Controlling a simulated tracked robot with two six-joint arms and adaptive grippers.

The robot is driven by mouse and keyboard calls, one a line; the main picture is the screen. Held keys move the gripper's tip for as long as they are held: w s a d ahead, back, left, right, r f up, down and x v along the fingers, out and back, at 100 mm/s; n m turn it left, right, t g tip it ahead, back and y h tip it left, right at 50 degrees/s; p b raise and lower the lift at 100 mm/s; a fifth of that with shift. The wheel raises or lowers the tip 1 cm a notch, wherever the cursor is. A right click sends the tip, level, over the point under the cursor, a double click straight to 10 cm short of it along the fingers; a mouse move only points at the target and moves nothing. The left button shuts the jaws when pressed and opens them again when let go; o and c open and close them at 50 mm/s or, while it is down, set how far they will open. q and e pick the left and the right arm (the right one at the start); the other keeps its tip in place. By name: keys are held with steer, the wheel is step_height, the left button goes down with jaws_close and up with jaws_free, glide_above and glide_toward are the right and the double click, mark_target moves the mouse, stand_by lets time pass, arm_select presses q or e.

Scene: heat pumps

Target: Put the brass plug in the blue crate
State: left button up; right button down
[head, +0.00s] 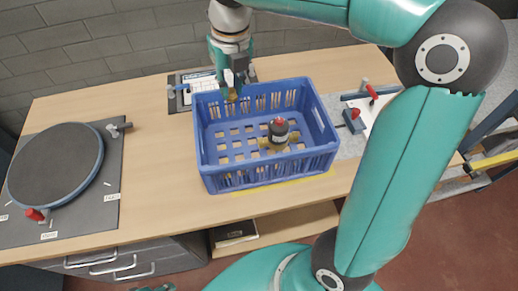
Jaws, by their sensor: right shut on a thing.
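The blue crate (327,158) stands on the wooden table, with an openwork floor and slotted walls. My right gripper (234,88) comes down from above at the crate's back wall, left of its middle. It is shut on the small brass plug (232,96), which shows just under the fingertips near the crate's back rim. Most of the plug is hidden by the fingers, and its exact height over the rim is hard to tell. My left gripper is not in view.
Inside the crate stands a black part with a red top (278,131), with brass-coloured pieces at its base. A round dark plate (55,165) lies on a grey mat at left. A red-handled fixture (355,117) is right of the crate. Table between plate and crate is clear.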

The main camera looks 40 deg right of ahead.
mark_target(230, 151)
arm_select(q)
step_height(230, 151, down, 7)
steer(key=b, duration=0.5)
arm_select(e)
steer(key=shift+n, duration=0.3)
steer(key=f, duration=0.7)
steer(key=w+a+f, duration=0.1)
steer(key=f, duration=0.6)
steer(key=a+f, duration=0.1)
steer(key=f, duration=0.6)
steer(key=shift+w+f, duration=0.2)
steer(key=shift+f, duration=0.15)
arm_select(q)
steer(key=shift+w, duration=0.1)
arm_select(e)
steer(key=shift+f, duration=0.2)
steer(key=c, duration=1.1)
jaws_free()
steer(key=shift+o, duration=0.2)
steer(key=shift+r, duration=0.1)
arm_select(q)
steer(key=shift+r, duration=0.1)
arm_select(e)
steer(key=shift+r, duration=0.1)
